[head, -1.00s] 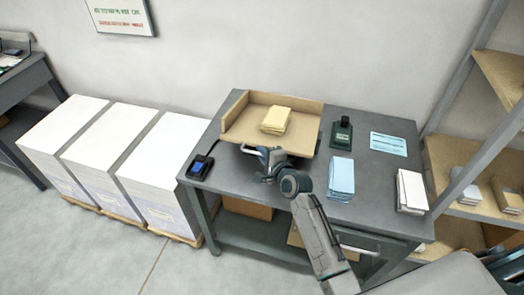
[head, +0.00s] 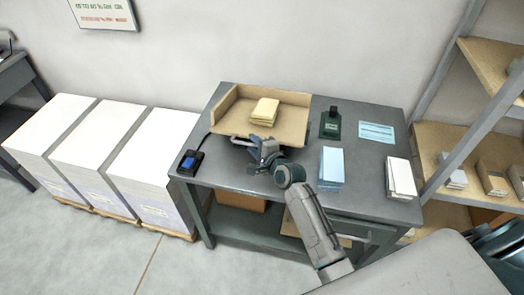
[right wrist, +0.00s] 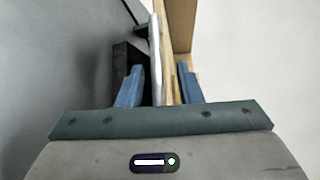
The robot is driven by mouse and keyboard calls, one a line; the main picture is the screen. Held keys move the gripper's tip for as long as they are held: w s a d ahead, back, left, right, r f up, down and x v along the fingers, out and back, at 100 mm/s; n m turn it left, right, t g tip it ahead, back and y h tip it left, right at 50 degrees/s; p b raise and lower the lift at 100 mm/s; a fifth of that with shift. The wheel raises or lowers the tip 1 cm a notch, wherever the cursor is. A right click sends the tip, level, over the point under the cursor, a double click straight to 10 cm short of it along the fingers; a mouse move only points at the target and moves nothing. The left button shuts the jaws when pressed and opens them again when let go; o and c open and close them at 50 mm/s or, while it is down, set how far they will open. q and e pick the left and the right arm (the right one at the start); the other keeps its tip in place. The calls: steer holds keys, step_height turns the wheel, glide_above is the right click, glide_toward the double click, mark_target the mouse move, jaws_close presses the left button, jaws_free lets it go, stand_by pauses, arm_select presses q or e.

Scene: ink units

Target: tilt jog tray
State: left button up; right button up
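The jog tray (head: 290,127) is a shallow tan wooden tray with raised walls at its left and back, on the left part of the grey table. A stack of yellow paper (head: 265,110) lies in it. A thin pale handle bar (right wrist: 156,55) runs along its front edge; part of it shows left of my right gripper (head: 262,150). In the right wrist view my blue fingers (right wrist: 159,88) stand apart, one on each side of the bar and the tray's wooden edge, with a gap beside the left finger. My left gripper is out of view.
Tall paper stacks (head: 95,150) stand left; shelves (head: 460,160) right.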

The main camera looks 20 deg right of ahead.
steer(key=b+v, duration=0.1)
steer(key=v, duration=0.8)
steer(key=shift+s, duration=0.35)
steer(key=s+d+f+n+g+h, duration=0.25)
steer(key=s+n+g, duration=0.25)
steer(key=s+n, duration=0.7)
steer(key=s+d+f+n+g+h, duration=0.25)
steer(key=s+n+g, duration=0.4)
steer(key=s, duration=1.05)
step_height(320, 180, down, 34)
steer(key=s+d+g+b, duration=0.1)
steer(key=d+b, duration=0.1)
steer(key=d, duration=0.1)
steer(key=s+f+g+b, duration=0.1)
steer(key=s+f, duration=1.7)
steer(key=f, duration=0.1)
steer(key=shift+s+d+f+y, duration=0.3)
steer(key=shift+d+y, duration=0.1)
steer(key=shift+d, duration=0.05)
